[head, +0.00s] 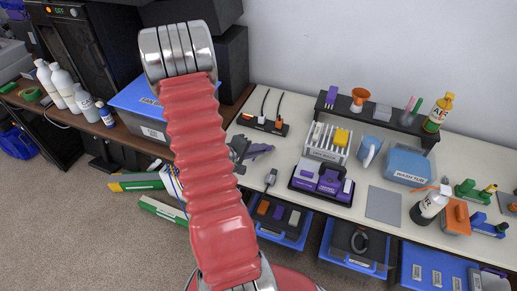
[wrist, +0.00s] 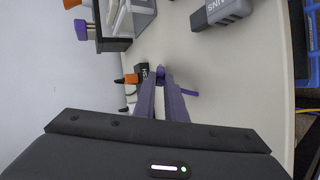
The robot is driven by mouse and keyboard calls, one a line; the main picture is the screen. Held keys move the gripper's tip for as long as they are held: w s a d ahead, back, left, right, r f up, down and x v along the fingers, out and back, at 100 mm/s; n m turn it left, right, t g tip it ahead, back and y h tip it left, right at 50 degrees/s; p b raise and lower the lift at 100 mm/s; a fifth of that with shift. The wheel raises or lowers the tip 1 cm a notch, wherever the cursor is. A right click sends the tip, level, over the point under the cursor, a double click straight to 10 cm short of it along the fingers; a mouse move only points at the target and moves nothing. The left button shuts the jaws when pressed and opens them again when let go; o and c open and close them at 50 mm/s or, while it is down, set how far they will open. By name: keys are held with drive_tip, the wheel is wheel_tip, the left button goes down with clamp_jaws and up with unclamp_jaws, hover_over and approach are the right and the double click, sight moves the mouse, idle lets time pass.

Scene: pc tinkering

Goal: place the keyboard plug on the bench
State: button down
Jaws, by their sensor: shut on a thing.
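My gripper (head: 262,150) is over the left part of the cream bench (head: 300,140), partly behind my red arm in the head view. In the wrist view its purple fingers (wrist: 161,82) are close together, shut on a small purple piece (wrist: 160,73) at the tips, which I take to be the keyboard plug. A thin purple strip (wrist: 190,92) sticks out to the right of the fingers, perhaps its cable. I cannot tell whether the plug touches the bench. Most of it is hidden by the fingers.
A black power strip (head: 262,124) with orange and black plugs lies behind the gripper. A grey plug-like block (head: 270,177) lies in front. A purple-block tray (head: 321,182), white rack (head: 327,144) and wash tub (head: 408,165) stand right. A grey mat (head: 383,205) is bare.

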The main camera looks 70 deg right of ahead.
drive_tip(key=shift+f, duration=0.3)
idle(0.5)
drive_tip(key=c, duration=1.7)
unclamp_jaws()
drive_tip(key=v, duration=1.3)
drive_tip(key=shift+w+a+r, duration=0.1)
drive_tip(key=shift+w+a, duration=0.1)
drive_tip(key=shift+a, duration=0.15)
